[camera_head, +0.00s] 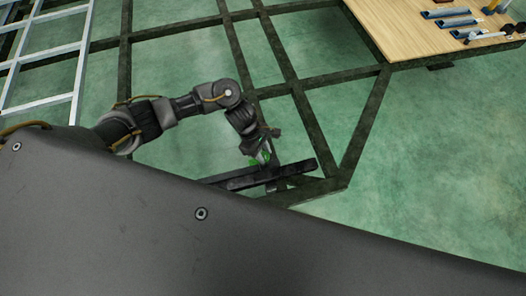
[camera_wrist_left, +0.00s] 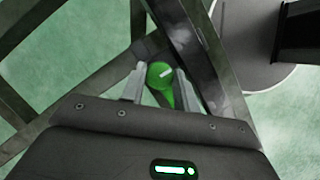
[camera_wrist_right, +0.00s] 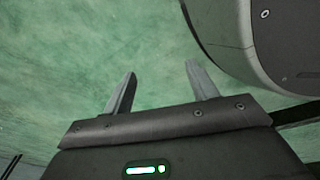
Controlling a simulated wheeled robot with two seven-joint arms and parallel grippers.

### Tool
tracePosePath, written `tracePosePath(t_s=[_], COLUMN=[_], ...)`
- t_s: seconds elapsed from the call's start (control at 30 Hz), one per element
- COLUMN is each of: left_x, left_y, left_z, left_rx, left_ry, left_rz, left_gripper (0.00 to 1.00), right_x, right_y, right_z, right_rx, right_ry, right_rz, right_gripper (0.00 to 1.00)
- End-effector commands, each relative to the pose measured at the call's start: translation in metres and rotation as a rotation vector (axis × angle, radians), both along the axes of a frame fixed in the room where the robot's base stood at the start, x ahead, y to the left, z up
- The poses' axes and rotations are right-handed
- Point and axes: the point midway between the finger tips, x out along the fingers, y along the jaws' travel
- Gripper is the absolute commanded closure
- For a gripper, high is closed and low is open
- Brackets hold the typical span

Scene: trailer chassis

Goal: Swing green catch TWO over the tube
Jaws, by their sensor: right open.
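A green catch (camera_wrist_left: 158,74) with a white mark on its round head sits between the fingers of my left gripper (camera_wrist_left: 161,72) in the left wrist view. The fingers are drawn in close against both sides of its head. In the head view the left gripper (camera_head: 262,156) is low over the frame, with a bit of green at its tips. A dark tube (camera_head: 296,170) lies close beside it; a dark bar (camera_wrist_left: 204,62) runs just right of the catch in the wrist view. I cannot read a number on the catch. My right gripper (camera_wrist_right: 161,70) is open and empty.
Dark chassis beams (camera_head: 365,125) cross the green floor. A pale metal ladder-like frame (camera_head: 48,50) is at the top left. Open floor (camera_head: 440,180) shows at the right.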

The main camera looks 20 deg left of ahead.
Motion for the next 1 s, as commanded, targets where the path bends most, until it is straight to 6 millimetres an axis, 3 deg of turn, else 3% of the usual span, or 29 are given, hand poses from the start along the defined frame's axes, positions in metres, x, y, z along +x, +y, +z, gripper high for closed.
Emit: tracePosePath(t_s=[0.03,0.1,0.47,0.7,1.0], left_x=[0.0,0.0,-0.001,-0.002,-0.004], left_y=[0.0,0.0,0.001,0.001,0.001], left_z=[0.0,0.0,-0.001,-0.001,-0.001], left_rx=[0.0,0.0,0.001,0.0,0.001], left_ry=[0.0,0.0,0.0,-0.001,0.0], left_rz=[0.0,0.0,0.061,0.228,0.51], left_gripper=[0.83,0.92,0.92,0.92,0.92], right_x=[-0.001,-0.002,-0.001,0.022,0.037], right_y=[0.0,0.0,0.001,0.013,0.02], right_z=[0.0,0.0,-0.001,0.015,0.029], right_rx=[0.0,0.001,0.0,0.015,0.022], right_ry=[0.001,0.002,0.008,-0.014,-0.024], right_rz=[0.0,-0.001,-0.001,-0.008,-0.011], right_gripper=[0.42,0.42,0.42,0.42,0.42])
